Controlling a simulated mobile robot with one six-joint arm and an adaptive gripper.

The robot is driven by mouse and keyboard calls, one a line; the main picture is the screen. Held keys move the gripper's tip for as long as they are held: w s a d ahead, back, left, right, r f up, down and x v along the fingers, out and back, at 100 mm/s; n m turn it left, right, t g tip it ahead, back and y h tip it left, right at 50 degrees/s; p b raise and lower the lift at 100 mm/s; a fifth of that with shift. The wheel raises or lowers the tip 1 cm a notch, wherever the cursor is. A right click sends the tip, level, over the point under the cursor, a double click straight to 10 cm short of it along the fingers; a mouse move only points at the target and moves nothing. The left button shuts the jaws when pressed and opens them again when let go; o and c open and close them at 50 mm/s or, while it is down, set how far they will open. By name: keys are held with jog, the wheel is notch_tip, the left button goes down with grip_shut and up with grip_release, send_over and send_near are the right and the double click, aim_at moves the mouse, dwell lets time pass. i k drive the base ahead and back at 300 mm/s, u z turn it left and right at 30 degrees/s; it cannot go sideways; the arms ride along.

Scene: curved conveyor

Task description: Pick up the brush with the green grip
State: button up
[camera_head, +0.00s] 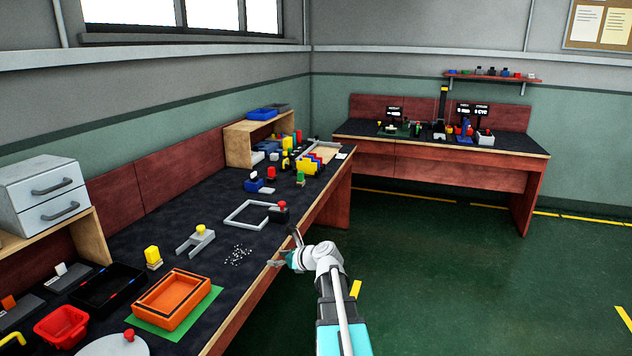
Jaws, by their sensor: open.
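A small item with a green upper part on a pale wooden-looking base (300,178) stands on the dark top of the left bench, toward its far end. It looks like the brush with the green grip, but it is too small to make out bristles. My gripper (285,250) is open and empty at the front edge of the left bench, nearer than the green item and well apart from it. Its fingers point left toward the bench top.
A black block with a red top (280,212) and a grey square frame (248,214) lie between my gripper and the green item. White specks (238,254) are scattered left of my gripper. A yellow-topped item (153,257) stands near an orange tray (172,299). Floor at right is clear.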

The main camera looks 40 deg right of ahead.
aim_at(302, 180)
jog(key=z, duration=1.1)
